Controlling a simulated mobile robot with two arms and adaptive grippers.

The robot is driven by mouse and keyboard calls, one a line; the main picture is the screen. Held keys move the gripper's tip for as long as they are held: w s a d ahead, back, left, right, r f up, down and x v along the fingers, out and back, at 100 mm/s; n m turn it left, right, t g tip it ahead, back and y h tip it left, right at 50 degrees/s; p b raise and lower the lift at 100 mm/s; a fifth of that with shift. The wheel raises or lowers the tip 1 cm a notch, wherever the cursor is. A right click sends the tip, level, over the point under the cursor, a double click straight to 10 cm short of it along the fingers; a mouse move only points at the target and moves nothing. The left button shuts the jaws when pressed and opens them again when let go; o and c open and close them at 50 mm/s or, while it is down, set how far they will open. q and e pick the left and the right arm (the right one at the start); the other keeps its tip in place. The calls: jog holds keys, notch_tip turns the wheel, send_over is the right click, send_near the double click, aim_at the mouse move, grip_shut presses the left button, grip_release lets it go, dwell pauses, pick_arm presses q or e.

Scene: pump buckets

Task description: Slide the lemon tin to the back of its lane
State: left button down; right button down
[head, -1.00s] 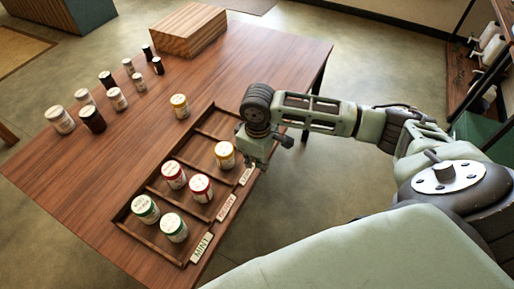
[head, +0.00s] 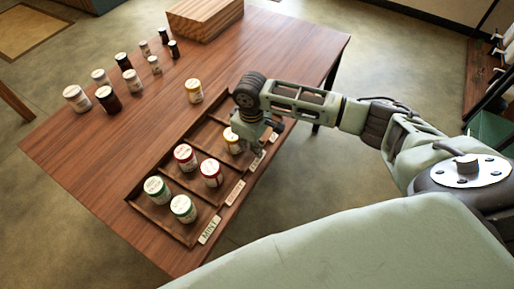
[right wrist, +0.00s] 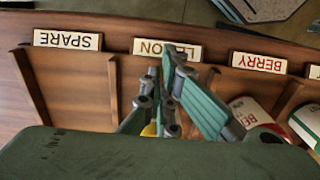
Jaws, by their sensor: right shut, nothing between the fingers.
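The lemon tin (head: 232,141), white with a yellow lid, stands upright in the lane labelled LEMON in the wooden tray (head: 160,222), toward the label end. My right gripper (head: 257,146) is shut and empty, low on the label side of the tin and partly covering it. I cannot tell if they touch. In the right wrist view, the shut fingers (right wrist: 172,92) point at the LEMON label (right wrist: 167,49). Only a sliver of yellow shows behind them. My left gripper is not in view.
Red-lidded tins (head: 211,172) stand in the berry lane and green-lidded tins (head: 183,208) in the mint lane. Another yellow-lidded tin (head: 194,90) stands on the table behind the tray. Several jars (head: 108,99) and a wooden box (head: 205,18) are farther back.

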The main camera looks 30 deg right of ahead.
aim_at(229, 136)
jog(key=w+a, duration=0.1)
jog(key=w, duration=0.1)
jog(key=w+a, duration=0.2)
jog(key=w, duration=0.1)
jog(key=w+a, duration=0.1)
jog(key=w, duration=0.1)
jog(key=shift+w+a+b, duration=0.3)
jog(key=shift+b, duration=0.1)
